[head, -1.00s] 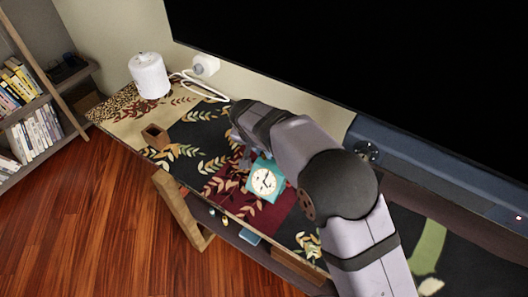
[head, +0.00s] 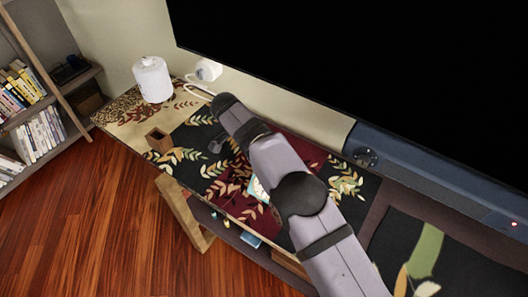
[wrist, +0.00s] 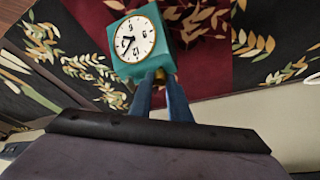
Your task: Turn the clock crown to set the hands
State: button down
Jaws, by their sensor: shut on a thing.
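The clock is a teal box with a white round face, a gold rim and dark hands. In the wrist view the clock (wrist: 143,42) shows its face upside down, with the 6 towards the top of the picture. In the head view the clock (head: 257,190) is mostly hidden behind my arm. The blue fingers of my gripper (wrist: 161,76) meet the clock's edge on the 12 side and are shut on the small crown there, which is almost wholly covered. The fingertips are hidden in the head view.
The clock is on a patterned runner (head: 187,139) on a long low cabinet. A small brown wooden box (head: 159,140) and a white cylinder (head: 152,79) stand to the left. A large dark screen (head: 360,55) and a soundbar (head: 430,185) are behind.

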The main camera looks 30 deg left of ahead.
jog(key=shift+m+p, duration=0.4)
jog(key=shift+m, duration=0.1)
jog(key=c, duration=1.7)
grip_release()
jog(key=shift+o, duration=0.2)
jog(key=shift+s+a+r, duration=0.1)
jog(key=shift+a+r, duration=0.05)
jog(key=shift+r, duration=0.35)
jog(key=p+v, duration=0.4)
jog(key=v, duration=0.2)
jog(key=shift+r, duration=0.1)
